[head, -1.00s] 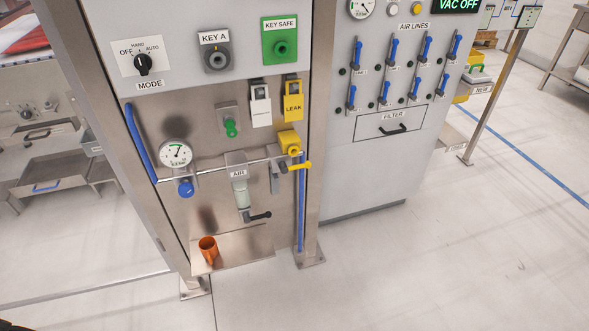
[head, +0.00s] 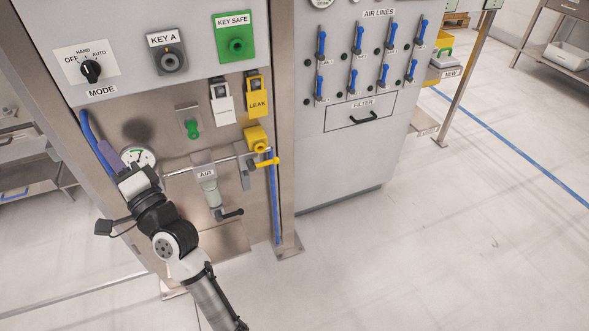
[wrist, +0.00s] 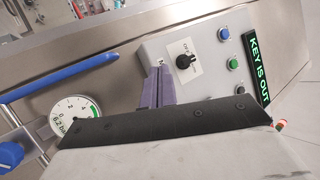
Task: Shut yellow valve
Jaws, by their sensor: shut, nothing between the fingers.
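The yellow valve's lever (head: 265,163) shows in the head view, near the right end of the thin metal pipe on the panel. It points to the right, roughly along the pipe. A yellow block (head: 256,138) sits just above it. My gripper (head: 105,148) is far to the left of the lever, in front of the panel by the gauge and the blue pipe. Its purple fingers (wrist: 156,86) are shut and empty in the wrist view and point up the panel. The valve is not visible in the wrist view.
The gauge (head: 139,157) is partly hidden by my arm. A black-handled AIR valve (head: 229,214) is below the pipe. A yellow LEAK tag (head: 258,100) hangs above the yellow block. A steel post (head: 287,190) stands right of the valve. Floor in front is clear.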

